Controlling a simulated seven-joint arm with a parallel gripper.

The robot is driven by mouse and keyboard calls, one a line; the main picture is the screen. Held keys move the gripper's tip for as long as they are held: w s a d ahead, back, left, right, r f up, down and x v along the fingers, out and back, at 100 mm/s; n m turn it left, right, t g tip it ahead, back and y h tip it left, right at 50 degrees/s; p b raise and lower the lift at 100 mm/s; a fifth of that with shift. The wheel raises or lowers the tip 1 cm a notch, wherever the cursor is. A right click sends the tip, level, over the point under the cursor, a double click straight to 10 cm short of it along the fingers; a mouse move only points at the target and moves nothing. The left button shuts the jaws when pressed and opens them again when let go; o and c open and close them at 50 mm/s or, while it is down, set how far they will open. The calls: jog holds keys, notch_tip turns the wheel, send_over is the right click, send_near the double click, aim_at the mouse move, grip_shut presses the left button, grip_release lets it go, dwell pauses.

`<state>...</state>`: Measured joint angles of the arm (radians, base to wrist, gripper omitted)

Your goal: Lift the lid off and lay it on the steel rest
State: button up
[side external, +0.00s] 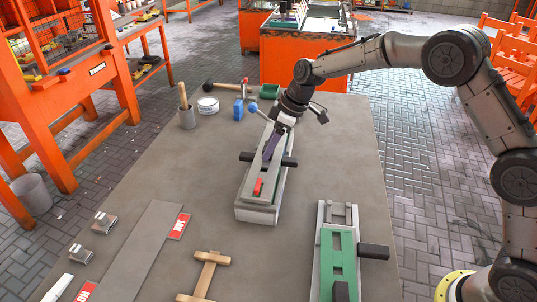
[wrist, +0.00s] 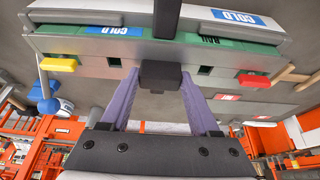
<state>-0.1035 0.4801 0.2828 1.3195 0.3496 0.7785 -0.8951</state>
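A long narrow mould (side external: 257,213) stands mid-table, with a grey-green lid assembly (side external: 252,184) on top and black bar ends sticking out at both sides. My gripper (side external: 268,152) points down at the middle of the lid. In the wrist view its two purple fingers (wrist: 160,78) flank a black handle block (wrist: 160,70) closely, with no clear gap. The lid's side shows green with a blue COLD label (wrist: 122,31), a yellow tab (wrist: 58,64) and a red tab (wrist: 253,78). A flat grey plate (side external: 142,250) with red HOT labels, perhaps the steel rest, lies bare at left.
A second green-and-white mould (side external: 336,265) with a black handle (side external: 374,251) stands at front right. Metal clamps (side external: 104,221) lie at left. A cup (side external: 187,116), a white tin (side external: 208,105) and mallets are at the back.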

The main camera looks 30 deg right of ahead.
grip_shut()
jog(key=shift+r, duration=0.2)
